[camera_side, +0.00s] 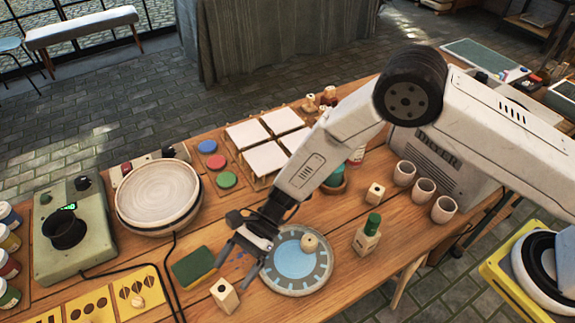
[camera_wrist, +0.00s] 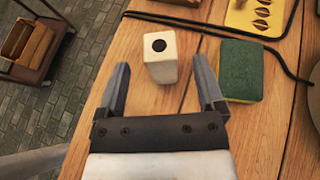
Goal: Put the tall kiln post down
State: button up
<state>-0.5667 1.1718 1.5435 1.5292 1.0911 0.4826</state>
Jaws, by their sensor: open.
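A cream kiln post (camera_side: 225,295) with a dark hole in its top stands upright on the wooden table, near the front edge. It also shows in the wrist view (camera_wrist: 160,60), just beyond and between my fingertips. My gripper (camera_side: 234,276) is open, its fingers spread on either side of the line to the post. Table shows between the fingers and the post in the wrist view (camera_wrist: 160,88), and nothing is held. A second, shorter-looking cream block with a hole (camera_side: 375,194) stands farther right.
A blue plate (camera_side: 318,278) with a round knob on it lies right of my gripper. A green-and-yellow sponge (camera_side: 193,267) lies left. A green-capped bottle (camera_side: 367,237) and several cups (camera_side: 424,190) stand right. Black cables and a yellow stencil card (camera_side: 90,306) lie left.

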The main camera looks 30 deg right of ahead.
jog(key=v, duration=0.9)
jog(key=shift+d, duration=0.15)
jog(key=s+d+r+n+t+h, duration=0.2)
jog(key=s+d+r+n+h, duration=0.1)
jog(key=d, duration=0.7)
jog(key=s+d+r+n+t+h, duration=0.2)
jog(key=d+r+n+t+h, duration=0.1)
jog(key=d, duration=0.8)
jog(key=s+d+r+n+t+h, duration=0.2)
jog(key=d+r+n+h, duration=0.3)
jog(key=d, duration=0.6)
jog(key=s+n, duration=0.1)
jog(key=n, duration=0.1)
jog(key=shift+s+r+n+h, duration=0.25)
jog(key=shift+s+n+h, duration=0.05)
jog(key=shift+h, duration=0.1)
jog(key=shift+d, duration=0.1)
